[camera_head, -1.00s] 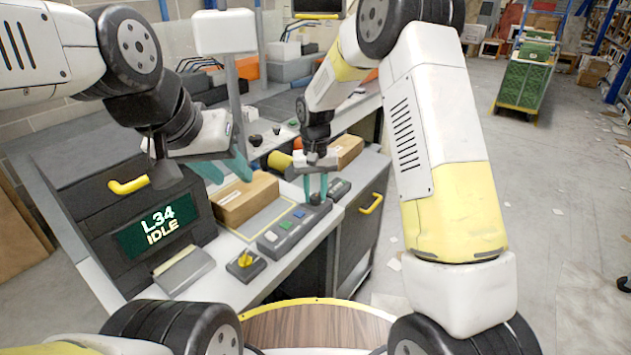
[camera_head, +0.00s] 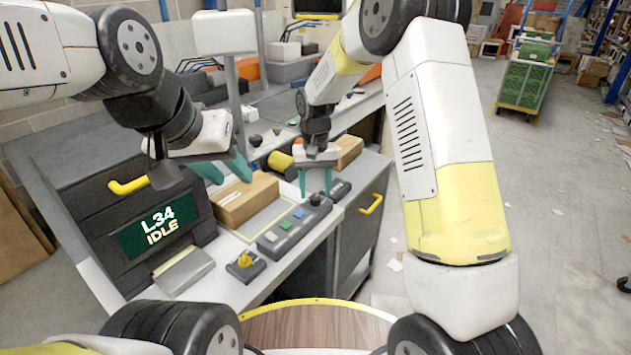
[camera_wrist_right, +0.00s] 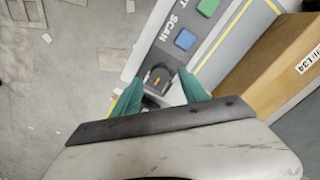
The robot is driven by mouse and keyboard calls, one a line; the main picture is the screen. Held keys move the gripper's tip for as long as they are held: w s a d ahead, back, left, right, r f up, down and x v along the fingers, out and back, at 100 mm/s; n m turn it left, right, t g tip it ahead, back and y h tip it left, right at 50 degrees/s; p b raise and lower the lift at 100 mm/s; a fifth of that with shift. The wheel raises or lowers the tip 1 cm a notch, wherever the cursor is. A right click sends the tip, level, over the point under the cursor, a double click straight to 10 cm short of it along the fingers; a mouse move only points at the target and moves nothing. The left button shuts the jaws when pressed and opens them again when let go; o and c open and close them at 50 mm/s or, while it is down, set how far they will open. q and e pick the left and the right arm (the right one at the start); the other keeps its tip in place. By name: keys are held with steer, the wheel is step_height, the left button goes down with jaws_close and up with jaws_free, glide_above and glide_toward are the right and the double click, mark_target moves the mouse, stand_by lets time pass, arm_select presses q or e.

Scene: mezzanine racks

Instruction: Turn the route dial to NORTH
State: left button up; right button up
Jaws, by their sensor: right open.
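The dial is a dark round knob (camera_head: 315,199) with a small yellow mark, at the far right end of a grey button panel (camera_head: 270,242). It also shows in the right wrist view (camera_wrist_right: 158,76). No NORTH label is readable, so its setting cannot be told. My right gripper (camera_head: 316,192) points down over the knob, its teal fingers apart on either side of it; in the wrist view the fingertips (camera_wrist_right: 159,80) flank the knob with visible gaps. My left gripper (camera_head: 225,173) hangs open and empty above the bench, near a cardboard box.
The panel also has blue, green and white buttons; SCAN is printed beside one. A cardboard box (camera_head: 246,202) lies behind the panel. A screen (camera_head: 158,227) reads L34 IDLE. Floor to the right is mostly open.

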mark_target(316, 197)
step_height(316, 197, up, 6)
steer(key=shift+r, duration=0.1)
stand_by(0.4)
steer(key=shift+d+r, duration=0.15)
steer(key=shift+r, duration=0.1)
steer(key=s+d+r+t+y, duration=0.1)
steer(key=s+d+r+t, duration=0.1)
steer(key=s+d+r, duration=0.55)
steer(key=s+d+r+t+y, duration=0.1)
steer(key=s+d+r+t, duration=0.1)
steer(key=s+d+r, duration=0.5)
steer(key=s+m+t, duration=0.1)
steer(key=s+t, duration=0.1)
steer(key=s, duration=0.9)
steer(key=shift+s+r, duration=0.4)
steer(key=shift+r, duration=0.05)
